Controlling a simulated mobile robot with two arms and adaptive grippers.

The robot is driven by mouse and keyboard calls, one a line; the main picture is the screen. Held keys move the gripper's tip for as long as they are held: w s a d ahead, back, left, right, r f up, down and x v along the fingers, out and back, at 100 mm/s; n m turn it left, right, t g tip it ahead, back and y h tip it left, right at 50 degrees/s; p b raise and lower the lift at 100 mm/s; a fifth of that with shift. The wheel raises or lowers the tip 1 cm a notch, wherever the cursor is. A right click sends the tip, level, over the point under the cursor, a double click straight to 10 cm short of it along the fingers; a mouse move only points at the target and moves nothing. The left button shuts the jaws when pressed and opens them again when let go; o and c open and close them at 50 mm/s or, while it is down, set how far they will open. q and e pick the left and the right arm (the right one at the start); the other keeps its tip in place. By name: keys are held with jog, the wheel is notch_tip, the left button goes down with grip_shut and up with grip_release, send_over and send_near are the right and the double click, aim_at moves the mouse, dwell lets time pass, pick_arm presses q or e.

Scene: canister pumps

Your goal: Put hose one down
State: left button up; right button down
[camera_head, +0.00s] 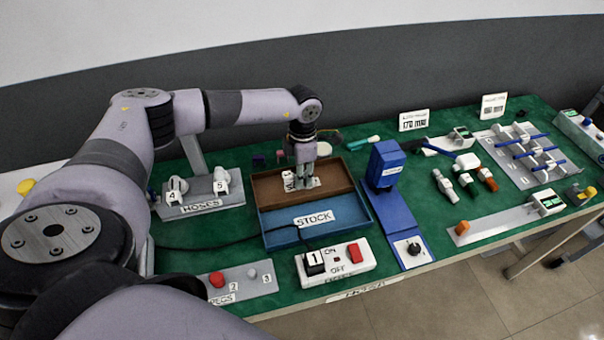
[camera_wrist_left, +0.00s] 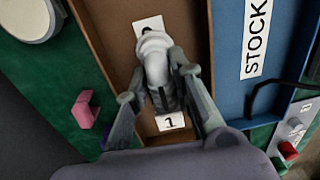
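Hose one, a short white and grey piece with a dark ribbed end (camera_wrist_left: 157,68), is between the fingers of my left gripper (camera_wrist_left: 158,88) in the left wrist view. The fingers close in on its sides and appear to touch it. A white label reading 1 (camera_wrist_left: 170,122) shows beside its lower end. In the head view my left gripper (camera_head: 301,175) points down into the brown compartment (camera_head: 335,178) of the stock tray and largely hides the hose. I cannot tell whether the hose touches the tray floor. My right gripper is not in view.
The blue stock compartment (camera_head: 348,208) lies in front. A hoses stand (camera_head: 215,202) with pieces 4 and 5 is at left. A blue press (camera_head: 385,165) stands close at right. A switch box (camera_head: 335,265) and pegs plate (camera_head: 240,281) sit nearer me.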

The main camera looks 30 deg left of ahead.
pick_arm(q)
jog(key=o, duration=0.4)
jog(key=shift+r, duration=0.25)
jog(key=r, duration=0.4)
jog(key=r+b, duration=0.1)
jog(key=r, duration=0.3)
jog(key=r+b, duration=0.1)
jog(key=r, duration=0.2)
jog(key=shift+w+a+r, duration=0.1)
jog(key=shift+w+r, duration=0.25)
jog(key=shift+r, duration=0.05)
